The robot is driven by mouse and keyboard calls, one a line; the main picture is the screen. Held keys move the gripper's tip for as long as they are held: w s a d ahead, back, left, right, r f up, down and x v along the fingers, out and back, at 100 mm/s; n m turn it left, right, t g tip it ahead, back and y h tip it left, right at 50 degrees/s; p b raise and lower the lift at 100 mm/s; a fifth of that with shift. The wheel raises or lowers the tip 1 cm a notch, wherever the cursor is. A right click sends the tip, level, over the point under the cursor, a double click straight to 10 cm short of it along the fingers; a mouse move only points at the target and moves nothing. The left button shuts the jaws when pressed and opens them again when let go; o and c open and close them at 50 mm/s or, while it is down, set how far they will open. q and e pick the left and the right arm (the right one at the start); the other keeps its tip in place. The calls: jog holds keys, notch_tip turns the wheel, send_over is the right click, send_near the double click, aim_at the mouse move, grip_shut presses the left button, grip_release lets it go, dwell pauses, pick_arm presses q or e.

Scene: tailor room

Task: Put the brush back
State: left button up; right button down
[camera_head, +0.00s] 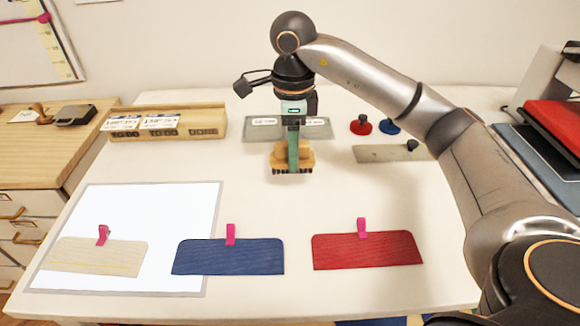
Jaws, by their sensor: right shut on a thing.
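The brush (306,158) has a light wooden body with dark bristles pointing down. My right gripper (293,150) is shut on it, coming down from above. The brush is in front of a grey-green mat (262,134) with white labels, near the middle back of the table. I cannot tell whether the bristles touch the table. The gripper hides the middle of the brush and part of the mat. My left gripper is not in view.
On the white table (330,195) lie beige (90,258), blue (225,258) and red (370,252) fabric pieces with pink clips. A wooden rack (170,133) stands back left. Red (361,127) and blue (389,127) knobbed discs sit behind a grey plate (375,153).

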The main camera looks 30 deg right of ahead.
aim_at(290, 182)
jog(key=shift+w+d+f, duration=0.25)
jog(key=shift+w+f, duration=0.2)
jog(key=shift+f, duration=0.15)
jog(key=shift+w+d+f, duration=0.2)
jog(key=shift+w+f, duration=0.25)
jog(key=shift+f, duration=0.15)
jog(key=shift+w+d+f, duration=0.1)
jog(key=shift+w+f, duration=0.25)
jog(key=shift+f, duration=0.05)
jog(key=f, duration=0.3)
jog(key=shift+w+d+f, duration=0.2)
jog(key=shift+w+f, duration=0.05)
jog(key=shift+f, duration=0.3)
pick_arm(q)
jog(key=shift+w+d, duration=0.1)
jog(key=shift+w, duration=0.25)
pick_arm(e)
jog(key=shift+c, duration=1.1)
grip_release()
